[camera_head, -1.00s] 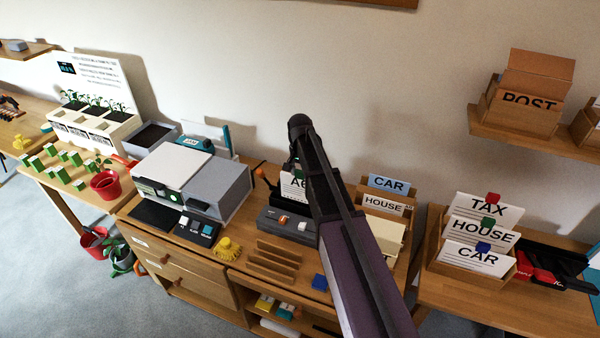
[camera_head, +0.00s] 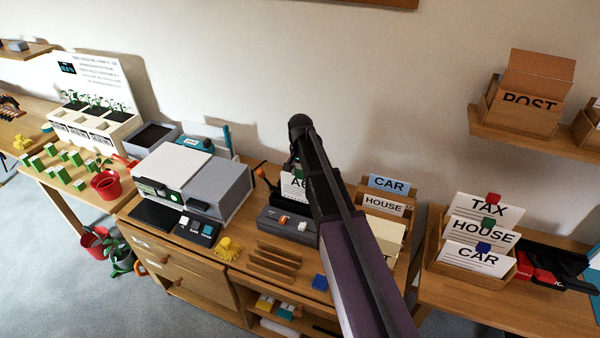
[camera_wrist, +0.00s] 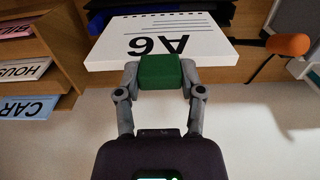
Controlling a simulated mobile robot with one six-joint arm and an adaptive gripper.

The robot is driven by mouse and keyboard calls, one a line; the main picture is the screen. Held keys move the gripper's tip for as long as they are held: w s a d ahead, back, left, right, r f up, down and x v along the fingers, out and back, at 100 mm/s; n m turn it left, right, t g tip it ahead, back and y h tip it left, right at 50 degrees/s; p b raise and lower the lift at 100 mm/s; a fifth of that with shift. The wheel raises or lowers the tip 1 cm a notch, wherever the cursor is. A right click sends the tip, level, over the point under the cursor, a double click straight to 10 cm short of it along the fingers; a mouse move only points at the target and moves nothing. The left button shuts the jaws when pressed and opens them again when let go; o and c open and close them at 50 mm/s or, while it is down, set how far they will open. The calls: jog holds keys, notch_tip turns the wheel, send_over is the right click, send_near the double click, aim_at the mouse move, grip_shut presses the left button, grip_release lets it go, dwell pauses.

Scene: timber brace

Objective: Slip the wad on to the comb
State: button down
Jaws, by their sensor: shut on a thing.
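The wad (camera_wrist: 165,40) is a thick white paper block marked A6, with a row of small holes along its far edge in the wrist view. A green block (camera_wrist: 160,71) sits at its near edge. My gripper (camera_wrist: 160,76) is shut on the green block and holds the wad by it. In the head view the wad (camera_head: 292,187) stands upright just above a grey machine (camera_head: 287,222), partly hidden by my arm. A dark bar (camera_wrist: 205,12) lies behind the holed edge. I cannot make out the comb's teeth or whether the holes are around them.
A sorter with CAR (camera_head: 388,184) and HOUSE cards stands close right of my arm. An orange-ended lever (camera_wrist: 288,44) is beside the wad. The wall behind is clear.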

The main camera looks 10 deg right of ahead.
jog(key=shift+f, duration=0.25)
jog(key=shift+f+b, duration=2.45)
jog(key=shift+b, duration=0.2)
jog(key=shift+f, duration=0.1)
jog(key=shift+c, duration=0.6)
grip_release()
jog(key=shift+o, duration=0.6)
jog(key=shift+r, duration=0.2)
